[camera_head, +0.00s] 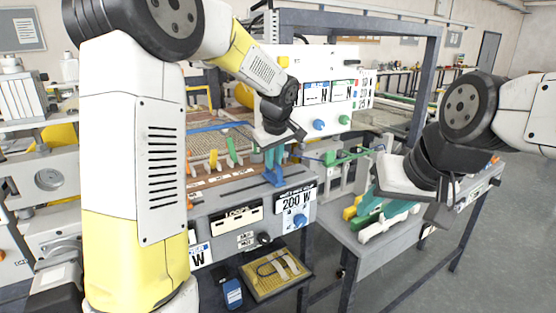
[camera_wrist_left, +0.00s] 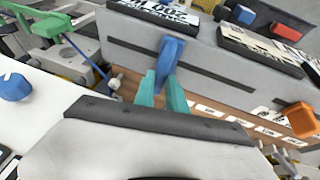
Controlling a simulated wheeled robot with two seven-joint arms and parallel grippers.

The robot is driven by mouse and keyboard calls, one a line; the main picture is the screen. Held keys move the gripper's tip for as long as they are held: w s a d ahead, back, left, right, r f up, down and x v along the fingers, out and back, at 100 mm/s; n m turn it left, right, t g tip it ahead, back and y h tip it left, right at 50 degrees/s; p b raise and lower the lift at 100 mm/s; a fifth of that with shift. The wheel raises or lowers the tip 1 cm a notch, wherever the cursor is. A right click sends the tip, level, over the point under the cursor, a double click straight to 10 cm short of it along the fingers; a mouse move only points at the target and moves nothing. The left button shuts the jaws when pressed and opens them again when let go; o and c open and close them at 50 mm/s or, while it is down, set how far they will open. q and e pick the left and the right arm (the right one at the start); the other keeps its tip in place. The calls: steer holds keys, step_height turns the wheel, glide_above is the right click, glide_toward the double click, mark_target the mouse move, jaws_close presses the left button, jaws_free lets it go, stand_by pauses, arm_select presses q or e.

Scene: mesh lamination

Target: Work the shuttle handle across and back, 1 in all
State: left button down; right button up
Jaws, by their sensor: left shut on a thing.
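The blue shuttle handle (camera_head: 273,177) stands at the front edge of the machine, near the right end of its bed. My left gripper (camera_head: 273,157) comes down from above with teal fingers shut on the handle. My right gripper (camera_head: 372,196) hangs over the side table at the right, apart from the handle. Its fingers are partly hidden, and their opening is unclear.
The machine bed (camera_head: 215,150) carries small yellow, green and orange levers left of the handle. A control panel (camera_head: 318,90) rises behind. The side table (camera_head: 345,235) holds several coloured pieces. A shelf below bears a yellow tray (camera_head: 275,275).

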arm_select(q)
steer(key=w+d, duration=0.4)
steer(key=d, duration=0.1)
steer(key=w+d, duration=0.1)
steer(key=d, duration=0.2)
steer(key=shift+w+r, duration=0.1)
steer(key=shift+w, duration=0.3)
steer(key=c, duration=1.4)
jaws_free()
steer(key=shift+w+d, duration=0.1)
steer(key=shift+o, duration=0.2)
steer(key=v, duration=0.7)
steer(key=shift+s+r, duration=0.2)
steer(key=shift+r, duration=0.15)
